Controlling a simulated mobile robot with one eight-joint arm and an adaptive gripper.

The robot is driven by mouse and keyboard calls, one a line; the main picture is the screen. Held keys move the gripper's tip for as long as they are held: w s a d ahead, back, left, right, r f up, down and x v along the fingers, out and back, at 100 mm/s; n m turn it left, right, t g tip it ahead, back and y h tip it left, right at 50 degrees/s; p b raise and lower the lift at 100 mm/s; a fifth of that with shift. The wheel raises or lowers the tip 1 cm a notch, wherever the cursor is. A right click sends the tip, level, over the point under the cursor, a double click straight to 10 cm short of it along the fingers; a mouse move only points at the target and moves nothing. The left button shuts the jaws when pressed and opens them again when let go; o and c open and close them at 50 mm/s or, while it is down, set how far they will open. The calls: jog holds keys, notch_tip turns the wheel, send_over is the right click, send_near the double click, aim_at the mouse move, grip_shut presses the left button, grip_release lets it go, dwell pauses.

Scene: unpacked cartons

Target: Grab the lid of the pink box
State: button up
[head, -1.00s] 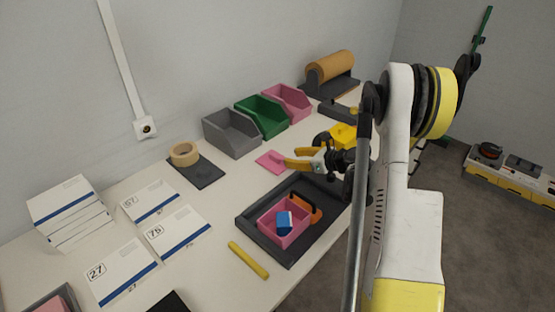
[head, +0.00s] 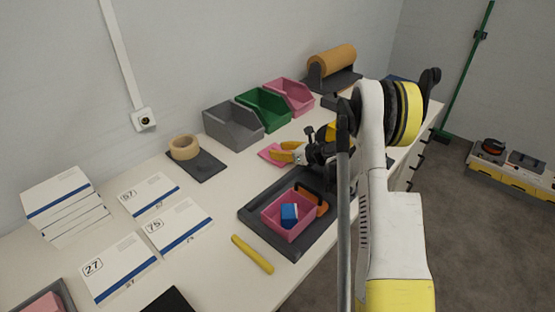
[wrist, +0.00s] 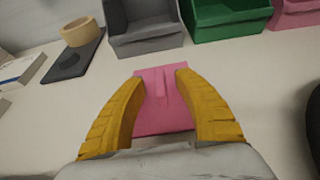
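The pink lid (wrist: 160,122) lies flat on the table, with a thin raised ridge along its middle in the wrist view. In the head view the lid (head: 268,151) is partly covered by my gripper. My gripper (wrist: 162,78) is open, with one yellow finger on each side of the ridge. I cannot tell whether the fingers touch the lid. In the head view my gripper (head: 274,153) is over the lid. The open pink box (head: 272,222) stands in a dark tray (head: 254,222) with a blue block (head: 289,214) in it.
Grey (head: 233,127), green (head: 264,110) and pink (head: 291,97) bins stand behind the lid. A tape roll (head: 184,148) is on a dark pad at left. An orange-and-black object (head: 320,205) lies beside the box. A yellow stick (head: 252,254) lies in front of the tray.

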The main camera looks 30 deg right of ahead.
grip_shut()
jog(key=shift+r, duration=0.15)
